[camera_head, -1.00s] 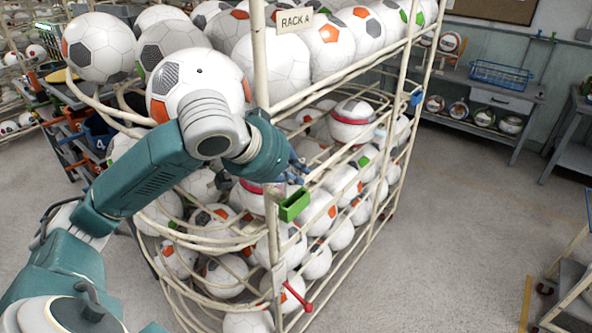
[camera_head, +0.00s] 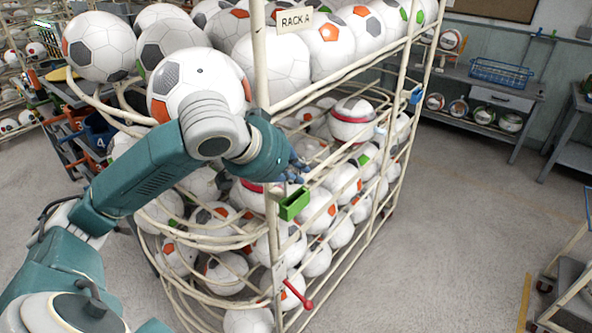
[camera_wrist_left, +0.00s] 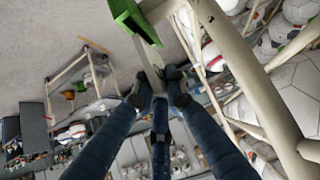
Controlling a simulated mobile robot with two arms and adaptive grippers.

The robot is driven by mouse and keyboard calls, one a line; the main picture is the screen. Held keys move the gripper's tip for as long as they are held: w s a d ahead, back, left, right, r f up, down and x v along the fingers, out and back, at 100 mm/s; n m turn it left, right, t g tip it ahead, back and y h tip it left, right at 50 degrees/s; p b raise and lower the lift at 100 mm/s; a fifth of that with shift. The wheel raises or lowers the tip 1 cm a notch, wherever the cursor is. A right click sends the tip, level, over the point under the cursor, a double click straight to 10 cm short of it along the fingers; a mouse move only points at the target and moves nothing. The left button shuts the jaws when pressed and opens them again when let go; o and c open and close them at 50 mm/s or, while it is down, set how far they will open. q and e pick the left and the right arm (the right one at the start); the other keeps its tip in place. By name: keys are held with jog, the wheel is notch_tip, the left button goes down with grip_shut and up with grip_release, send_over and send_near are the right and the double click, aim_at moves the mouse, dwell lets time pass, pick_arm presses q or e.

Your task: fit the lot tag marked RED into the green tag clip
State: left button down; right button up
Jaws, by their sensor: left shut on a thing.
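The green tag clip (camera_head: 294,204) is on the near upright of the ball rack, and it also shows at the top of the left wrist view (camera_wrist_left: 136,20). My left gripper (camera_head: 298,172) is just above and beside the clip in the head view. In the left wrist view its fingertips (camera_wrist_left: 159,88) are shut on a thin pale strip (camera_wrist_left: 147,62), which appears to be the lot tag. The strip reaches towards the clip; I cannot tell whether it touches it. Its marking cannot be read. My right gripper is in neither view.
The rack's cream frame (camera_head: 262,60) holds many footballs close around my left arm. A red-handled part (camera_head: 308,303) sticks out low on the rack. Open grey floor (camera_head: 450,230) lies to the right, with a workbench (camera_head: 515,100) at the back.

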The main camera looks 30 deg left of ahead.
aim_at(295, 186)
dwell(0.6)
pick_arm(q)
jog(key=shift+f+b, duration=1.35)
jog(key=shift+f, duration=0.85)
jog(key=c, duration=1.7)
grip_release()
jog(key=shift+d, duration=0.1)
jog(key=shift+s+r, duration=0.35)
jog(key=shift+r, duration=0.1)
jog(key=v, duration=1.1)
jog(key=shift+d+f, duration=0.1)
